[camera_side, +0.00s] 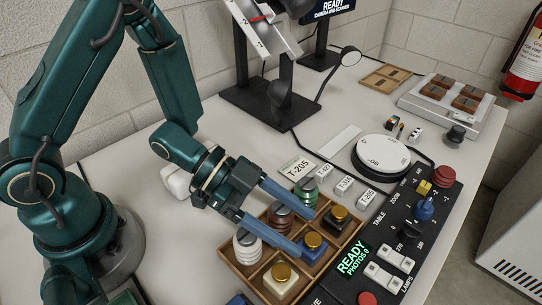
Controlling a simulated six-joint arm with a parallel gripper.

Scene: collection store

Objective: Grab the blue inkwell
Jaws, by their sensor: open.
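The blue inkwell (315,257) with a gold cap sits in a compartment of the wooden tray (232,263). My gripper (306,230) is open, with its two blue-grey fingers reaching over the tray from the upper left. The tip of the lower finger appears at the left edge of the blue inkwell. The upper finger's tip ends up and to the left of the black inkwell. Nothing is between the fingertips. Whether a finger touches the inkwell, and its exact height above the tray, I cannot tell.
The tray also holds a black inkwell (337,223), a cream inkwell (281,286) and white (247,248), brown (280,217) and green (305,189) ribbed pieces. A control panel (385,238) lies close on the right. A round turntable (383,153) stands behind.

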